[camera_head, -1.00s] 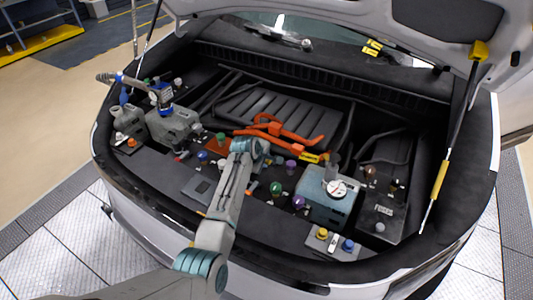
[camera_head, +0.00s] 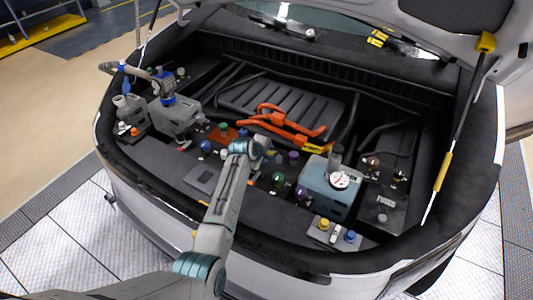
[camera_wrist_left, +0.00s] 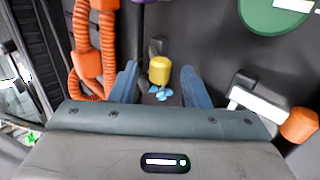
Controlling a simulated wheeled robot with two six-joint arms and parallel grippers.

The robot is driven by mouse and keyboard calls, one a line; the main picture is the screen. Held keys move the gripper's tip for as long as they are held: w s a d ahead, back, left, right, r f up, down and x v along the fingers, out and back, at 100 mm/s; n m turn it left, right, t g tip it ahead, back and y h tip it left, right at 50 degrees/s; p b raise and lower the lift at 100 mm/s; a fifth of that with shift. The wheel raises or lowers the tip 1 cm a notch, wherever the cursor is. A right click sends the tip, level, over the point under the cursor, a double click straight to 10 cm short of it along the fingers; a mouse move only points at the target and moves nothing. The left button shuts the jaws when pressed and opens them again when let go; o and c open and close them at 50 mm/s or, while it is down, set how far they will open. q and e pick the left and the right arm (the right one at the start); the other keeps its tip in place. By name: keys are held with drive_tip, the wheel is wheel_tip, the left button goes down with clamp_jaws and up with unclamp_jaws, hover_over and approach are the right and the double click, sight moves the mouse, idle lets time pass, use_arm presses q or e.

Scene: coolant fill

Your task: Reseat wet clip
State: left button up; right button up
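In the left wrist view, a small yellow clip (camera_wrist_left: 159,70) with a dark mount sits between my fingers. Light-blue drops (camera_wrist_left: 161,94) lie just below it in the picture. My left gripper (camera_wrist_left: 158,76) is open, with one blue finger on each side of the clip and visible gaps to both. In the head view, my left gripper (camera_head: 266,154) is low over the bay, right of the middle front; its fingers are small there and the clip cannot be made out. My right gripper is not in view.
Orange cables (camera_head: 285,124) run just behind my gripper and show at left in the wrist view (camera_wrist_left: 88,60). A blue-grey reservoir (camera_head: 325,192) stands to the right. Several coloured caps surround the gripper. Grey tanks (camera_head: 178,120) stand at left. The raised hood and struts flank the bay.

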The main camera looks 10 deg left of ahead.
use_arm(q)
drive_tip(key=b+v, duration=0.2)
drive_tip(key=v, duration=0.8)
drive_tip(key=shift+s+r, duration=0.2)
drive_tip(key=shift+r, duration=0.15)
drive_tip(key=shift+a, duration=0.15)
